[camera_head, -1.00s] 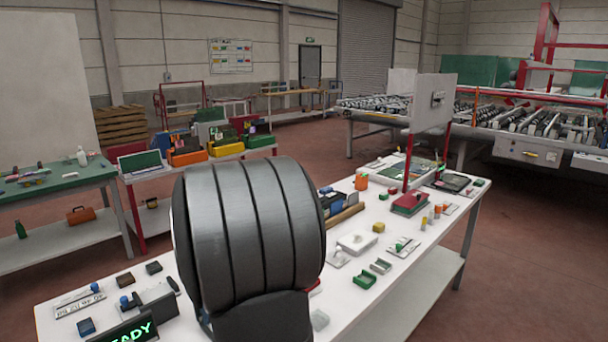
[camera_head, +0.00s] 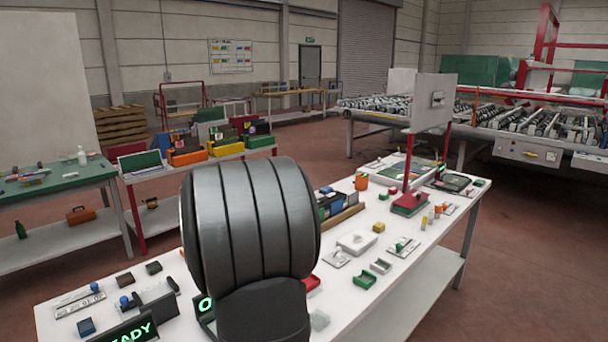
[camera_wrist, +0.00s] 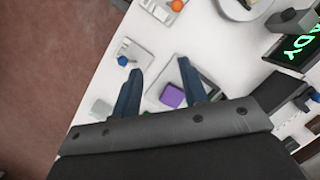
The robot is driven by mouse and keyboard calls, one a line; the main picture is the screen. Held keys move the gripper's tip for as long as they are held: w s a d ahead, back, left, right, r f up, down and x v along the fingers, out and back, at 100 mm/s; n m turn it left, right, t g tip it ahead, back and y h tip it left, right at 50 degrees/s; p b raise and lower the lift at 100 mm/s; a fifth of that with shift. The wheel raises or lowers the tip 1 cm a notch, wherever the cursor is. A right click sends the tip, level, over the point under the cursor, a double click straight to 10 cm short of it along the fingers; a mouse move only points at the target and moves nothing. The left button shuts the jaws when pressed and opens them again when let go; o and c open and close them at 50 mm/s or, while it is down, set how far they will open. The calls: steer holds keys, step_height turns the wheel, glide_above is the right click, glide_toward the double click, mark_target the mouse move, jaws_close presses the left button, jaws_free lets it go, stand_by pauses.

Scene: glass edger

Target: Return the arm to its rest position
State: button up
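My arm's dark, ribbed link fills the middle of the head view and hides part of the white table (camera_head: 400,262). My gripper (camera_wrist: 159,67) shows only in the wrist view. Its two blue-grey fingers are apart, with nothing held between them. It is above the white tabletop. A purple block (camera_wrist: 172,96) appears between the fingers, lying on or beside a grey plate below; I cannot tell its exact distance from the fingers. A grey-green block (camera_wrist: 101,110) lies left of the left finger.
A plate with a blue knob (camera_wrist: 123,61) lies beyond the left finger. A dark display with green letters (camera_wrist: 292,50) stands at upper right; it also shows in the head view (camera_head: 131,329).

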steer(key=w+d+f+m+t, duration=0.1)
steer(key=w+d+f+t, duration=0.1)
steer(key=w+d+f, duration=0.3)
steer(key=w+d+f+m+t, duration=0.1)
steer(key=w+f+m, duration=0.1)
steer(key=w, duration=0.5)
steer(key=s+a+r+n+g, duration=0.2)
steer(key=s+a+r, duration=0.25)
steer(key=s, duration=0.35)
steer(key=s+a+r+n+g, duration=0.25)
steer(key=s+r, duration=0.25)
steer(key=s, duration=0.4)
steer(key=shift+m, duration=0.25)
steer(key=x, duration=1.7)
steer(key=shift+w+f, duration=0.15)
steer(key=shift+w, duration=0.2)
steer(key=g+h, duration=0.1)
steer(key=w+a+g+h, duration=0.1)
steer(key=g+h, duration=0.1)
steer(key=shift+w+a+m, duration=0.2)
steer(key=shift+m, duration=0.1)
steer(key=shift+w+a+m+g+h, duration=0.15)
steer(key=shift+w+a+g+h, duration=0.2)
steer(key=shift+g+h, duration=0.5)
steer(key=shift+w+a+m+g+h, duration=0.15)
steer(key=shift+w+a+g+h, duration=0.2)
steer(key=shift+g+h, duration=0.45)
